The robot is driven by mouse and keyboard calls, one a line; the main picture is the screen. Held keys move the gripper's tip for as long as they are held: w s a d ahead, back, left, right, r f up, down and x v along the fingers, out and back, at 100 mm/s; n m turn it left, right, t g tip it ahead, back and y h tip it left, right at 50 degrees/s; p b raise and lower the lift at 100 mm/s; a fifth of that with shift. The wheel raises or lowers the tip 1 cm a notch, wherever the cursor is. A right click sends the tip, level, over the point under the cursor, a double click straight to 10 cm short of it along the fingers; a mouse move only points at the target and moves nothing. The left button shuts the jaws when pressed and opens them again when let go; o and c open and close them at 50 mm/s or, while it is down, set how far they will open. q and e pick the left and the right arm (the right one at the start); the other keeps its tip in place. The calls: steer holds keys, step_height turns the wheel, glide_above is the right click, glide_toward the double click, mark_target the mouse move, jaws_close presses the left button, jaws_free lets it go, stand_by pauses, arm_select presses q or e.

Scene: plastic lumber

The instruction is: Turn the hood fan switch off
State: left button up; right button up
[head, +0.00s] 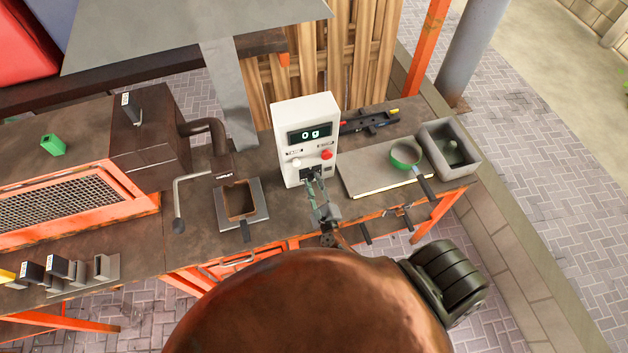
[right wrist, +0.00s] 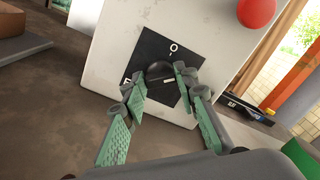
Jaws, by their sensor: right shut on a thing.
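A white control box (head: 307,118) with a lit display and a red button (head: 327,155) stands on the workbench. Low on its front is a black switch panel (head: 309,173) with a dark round knob. In the right wrist view the knob (right wrist: 159,69) sits on the black panel (right wrist: 148,50). An "O" shows above it and a partly hidden letter at its left; a pale mark lies on the knob's lower right. My right gripper (right wrist: 157,81) has its green-padded fingers around the knob, one on each side. My right gripper also shows in the head view (head: 312,181). My left gripper is out of view.
A grey hood (head: 200,35) hangs above.

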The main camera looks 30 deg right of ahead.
steer(key=n+p, duration=0.2)
steer(key=n, duration=0.3)
steer(key=shift+n, duration=0.3)
steer(key=shift+f+n+p, duration=0.1)
steer(key=shift+n+p, duration=0.7)
steer(key=shift+n, duration=1.1)
steer(key=o, duration=1.2)
steer(key=shift+c, duration=0.2)
steer(key=shift+s, duration=0.1)
steer(key=v, duration=1.1)
steer(key=shift+s, duration=0.4)
steer(key=shift+n, duration=0.3)
